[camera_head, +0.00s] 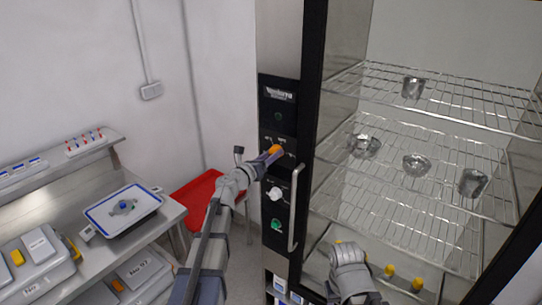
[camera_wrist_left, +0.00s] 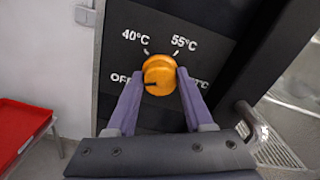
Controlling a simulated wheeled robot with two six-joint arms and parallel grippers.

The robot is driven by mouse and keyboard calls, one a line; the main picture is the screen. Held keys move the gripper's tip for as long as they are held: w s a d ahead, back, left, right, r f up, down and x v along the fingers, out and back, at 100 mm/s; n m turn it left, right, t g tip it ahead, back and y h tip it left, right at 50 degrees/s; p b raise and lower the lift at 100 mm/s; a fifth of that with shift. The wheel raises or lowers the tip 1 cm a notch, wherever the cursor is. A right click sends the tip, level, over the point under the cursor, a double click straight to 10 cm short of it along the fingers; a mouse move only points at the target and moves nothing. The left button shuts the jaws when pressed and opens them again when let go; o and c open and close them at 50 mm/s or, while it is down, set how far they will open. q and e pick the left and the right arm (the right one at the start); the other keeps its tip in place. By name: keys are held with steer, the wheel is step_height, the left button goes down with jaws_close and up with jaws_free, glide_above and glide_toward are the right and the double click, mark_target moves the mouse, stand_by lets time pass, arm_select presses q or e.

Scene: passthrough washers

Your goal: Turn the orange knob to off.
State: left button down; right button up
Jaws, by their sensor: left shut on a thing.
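The orange knob (camera_wrist_left: 159,75) sits on a black control panel (camera_head: 279,120) beside the tall cabinet. Its dial reads OFF at left, 40°C at upper left, 55°C at upper right and a partly hidden mark at right. The knob's black mark points left, toward OFF. My left gripper (camera_wrist_left: 161,72) is shut on the knob, one purple finger on each side. In the head view the knob (camera_head: 274,149) shows between its fingertips. Part of my right arm shows at the bottom; its fingers are not visible.
A white knob (camera_head: 275,194), a green button (camera_head: 277,225) and a vertical metal handle (camera_head: 296,210) lie below on the cabinet front. Wire shelves (camera_head: 440,90) hold several metal cups. A red tray (camera_head: 197,196) stands left of the cabinet, near a metal bench (camera_head: 165,225).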

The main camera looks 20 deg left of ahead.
arm_select(q)
steer(key=shift+w+a+r+n, duration=0.1)
steer(key=shift+w+n, duration=0.1)
steer(key=shift+n, duration=0.5)
steer(key=c, duration=0.5)
jaws_free()
steer(key=shift+o, duration=1)
steer(key=shift+s, duration=0.15)
steer(key=v, duration=0.7)
steer(key=shift+s, duration=0.25)
